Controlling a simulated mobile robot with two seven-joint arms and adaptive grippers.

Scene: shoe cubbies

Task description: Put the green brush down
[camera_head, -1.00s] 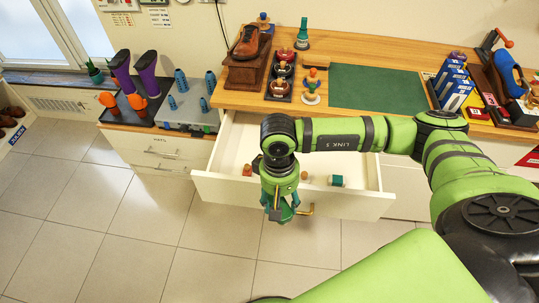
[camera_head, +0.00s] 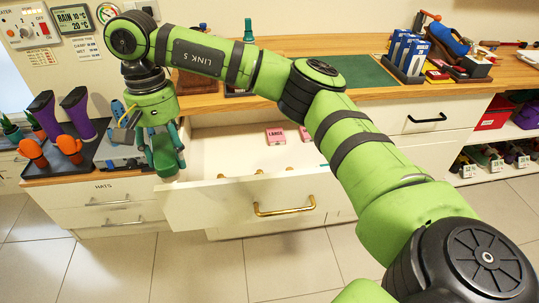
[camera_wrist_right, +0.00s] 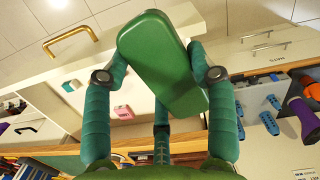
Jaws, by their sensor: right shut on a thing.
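My right gripper (camera_head: 160,142) is shut on the green brush (camera_head: 164,158), near the left end of the open drawer (camera_head: 240,200). In the right wrist view the brush (camera_wrist_right: 165,65) is a long rounded green block, held tilted between the fingers of the right gripper (camera_wrist_right: 160,75). Its bristle side cannot be made out. In that view the white drawer front (camera_wrist_right: 28,45) lies behind and to the left of it. My left gripper is not in view.
The drawer holds pink boxes (camera_head: 275,135) and has a brass handle (camera_head: 285,208). To its left, a dark tray (camera_head: 75,152) holds purple boots (camera_head: 76,108) and orange items (camera_head: 69,146). The wooden counter (camera_head: 345,95) carries blue boxes (camera_head: 405,52) and a green mat (camera_head: 365,72).

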